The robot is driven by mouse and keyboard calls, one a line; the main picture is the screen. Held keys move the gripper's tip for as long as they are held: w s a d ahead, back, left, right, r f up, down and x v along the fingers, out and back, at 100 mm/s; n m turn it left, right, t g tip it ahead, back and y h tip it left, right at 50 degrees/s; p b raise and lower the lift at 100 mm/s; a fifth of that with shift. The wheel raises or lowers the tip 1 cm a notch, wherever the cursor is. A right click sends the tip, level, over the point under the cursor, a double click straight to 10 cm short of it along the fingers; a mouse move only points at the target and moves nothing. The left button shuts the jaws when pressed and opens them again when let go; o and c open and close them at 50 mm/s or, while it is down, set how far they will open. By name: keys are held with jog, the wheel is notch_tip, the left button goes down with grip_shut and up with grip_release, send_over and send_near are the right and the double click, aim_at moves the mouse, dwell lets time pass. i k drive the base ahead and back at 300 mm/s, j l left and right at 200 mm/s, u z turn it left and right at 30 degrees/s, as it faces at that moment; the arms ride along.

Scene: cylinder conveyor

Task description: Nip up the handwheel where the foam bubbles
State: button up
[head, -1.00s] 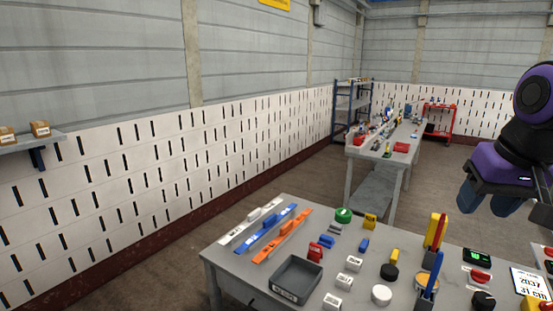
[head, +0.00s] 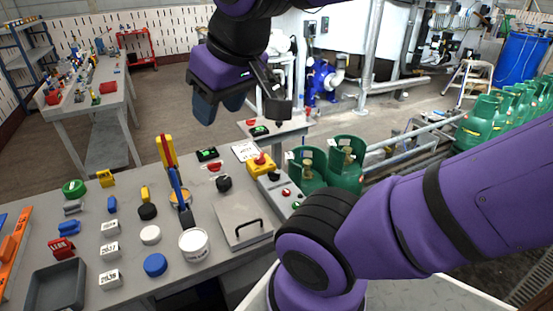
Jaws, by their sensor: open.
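Two green gas cylinders (head: 346,172) stand close together just beyond the right end of the workbench, with brass-coloured valves on top. More green cylinders (head: 476,125) stand in a row at the far right. Handwheels on their valves are too small to make out clearly, and I see no foam on any of them. My gripper (head: 219,106) hangs above the back of the workbench, left of the two near cylinders. Its blue fingers are apart and hold nothing.
The grey workbench (head: 128,283) carries several small parts, a white tub (head: 194,245), a grey plate with a handle (head: 240,220) and a dark tray (head: 57,286). My purple arm crosses the right foreground. Metal pipes (head: 400,140) run behind the cylinders. Open floor lies behind the bench.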

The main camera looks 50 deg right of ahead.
aim_at(347, 150)
jog(key=z, duration=1.1)
